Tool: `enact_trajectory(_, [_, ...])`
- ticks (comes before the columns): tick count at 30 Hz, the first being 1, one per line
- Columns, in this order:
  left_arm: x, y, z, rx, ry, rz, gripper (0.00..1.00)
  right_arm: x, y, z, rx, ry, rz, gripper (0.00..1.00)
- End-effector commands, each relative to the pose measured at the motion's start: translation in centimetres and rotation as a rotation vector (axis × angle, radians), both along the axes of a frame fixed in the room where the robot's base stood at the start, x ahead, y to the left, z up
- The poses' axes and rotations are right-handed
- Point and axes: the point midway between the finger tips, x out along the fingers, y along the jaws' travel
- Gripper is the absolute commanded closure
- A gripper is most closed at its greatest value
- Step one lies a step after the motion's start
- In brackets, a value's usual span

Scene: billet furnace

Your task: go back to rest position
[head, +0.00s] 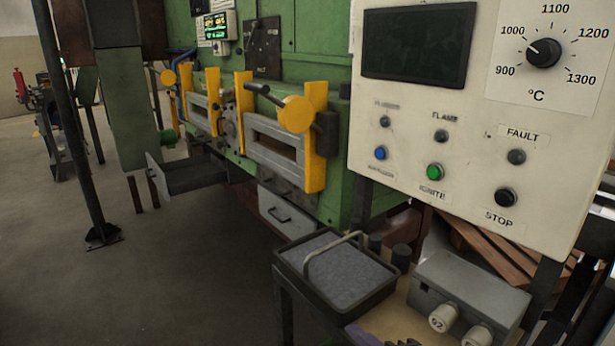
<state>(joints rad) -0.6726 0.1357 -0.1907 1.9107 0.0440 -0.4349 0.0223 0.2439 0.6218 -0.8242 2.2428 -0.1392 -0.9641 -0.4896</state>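Neither of my grippers can be made out in the head view. The cream control panel (415,122) fills the upper right. It has a dark screen (418,43), a temperature dial (543,52) with its pointer near 1000, a blue button (380,153), a green button (434,172) and a black stop button (505,197). The green furnace (335,125) stands behind and left of the panel, with yellow-framed slots and yellow round-ended levers (296,114). Small dark shapes at the bottom edge are cut off and I cannot tell what they are.
A dark tray (382,292) of grey granular material, with a handle, sits on a stand below the panel. Beside it is a grey box (468,290) with two pale cylindrical parts. A dark post (72,120) stands at left. Grey floor (160,285) is open at lower left.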

Motion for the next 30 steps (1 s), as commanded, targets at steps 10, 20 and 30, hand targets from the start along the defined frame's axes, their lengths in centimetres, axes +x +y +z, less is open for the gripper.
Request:
enact_trajectory(10, [-0.6,0.1,-0.3,0.001,0.012,0.001,0.63,-4.5,-0.8,-11.8,0.506,0.367,-0.279,0.72])
enact_trajectory(20, [-0.9,0.0,-0.5,0.001,0.019,0.000,0.63,-16.1,-7.3,-25.3,0.950,0.657,-0.799,0.72])
enact_trajectory(30, [-0.9,0.0,-0.5,0.001,0.019,0.000,0.63,-17.8,-8.1,-26.5,0.983,0.674,-0.858,0.72])
